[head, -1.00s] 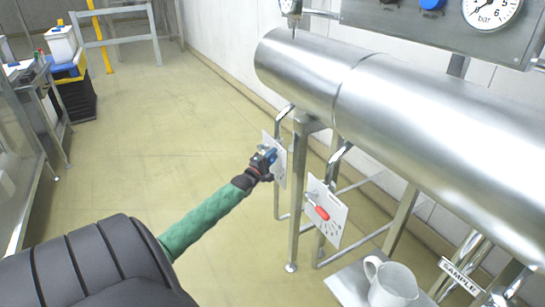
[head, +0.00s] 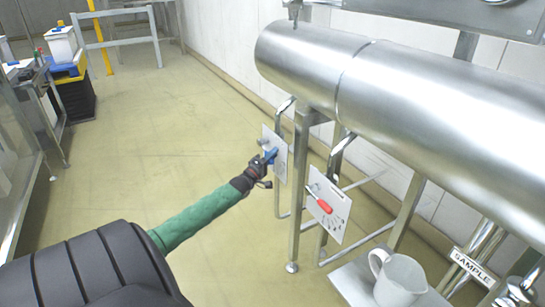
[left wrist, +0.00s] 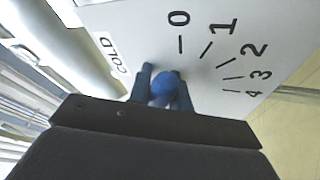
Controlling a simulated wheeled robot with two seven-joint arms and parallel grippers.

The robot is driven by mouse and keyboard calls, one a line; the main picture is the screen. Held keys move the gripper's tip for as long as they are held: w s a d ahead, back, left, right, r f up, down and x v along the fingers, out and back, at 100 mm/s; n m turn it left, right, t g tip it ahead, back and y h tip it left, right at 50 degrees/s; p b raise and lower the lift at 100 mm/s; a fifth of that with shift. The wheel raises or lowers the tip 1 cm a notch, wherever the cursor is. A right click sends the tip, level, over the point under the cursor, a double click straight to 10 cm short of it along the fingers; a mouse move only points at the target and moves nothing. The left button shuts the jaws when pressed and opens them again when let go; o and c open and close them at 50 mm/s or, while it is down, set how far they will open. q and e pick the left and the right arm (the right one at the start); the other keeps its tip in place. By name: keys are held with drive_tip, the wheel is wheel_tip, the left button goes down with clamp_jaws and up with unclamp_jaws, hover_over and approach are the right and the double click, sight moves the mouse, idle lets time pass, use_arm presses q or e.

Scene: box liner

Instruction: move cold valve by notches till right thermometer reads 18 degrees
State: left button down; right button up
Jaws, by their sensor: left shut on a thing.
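The cold valve's white plate (head: 279,141) hangs below the pipe. My left gripper (head: 262,165) is at this plate, shut on the valve's blue handle (head: 270,155). In the left wrist view the blue handle (left wrist: 166,84) sits between the fingers. That view shows the word COLD and the marks 0 to 4 on the plate (left wrist: 205,85). The fingers hide part of the handle, so I cannot tell which mark it points at. The right thermometer is not in view. My right gripper is not in view.
A second plate (head: 341,196) with a red handle (head: 324,206) hangs to the right. The large steel pipe (head: 430,105) runs above both. A white jug (head: 400,280) stands at lower right by a SAMPLE sign (head: 472,266). The floor at left is open.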

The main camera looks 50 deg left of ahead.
use_arm(q)
drive_tip(key=c, duration=1.3)
unclamp_jaws()
drive_tip(key=shift+s, duration=0.15)
drive_tip(key=v, duration=0.7)
drive_tip(key=shift+s+f+b, duration=0.15)
drive_tip(key=shift+s+b, duration=0.15)
drive_tip(key=shift+b, duration=0.05)
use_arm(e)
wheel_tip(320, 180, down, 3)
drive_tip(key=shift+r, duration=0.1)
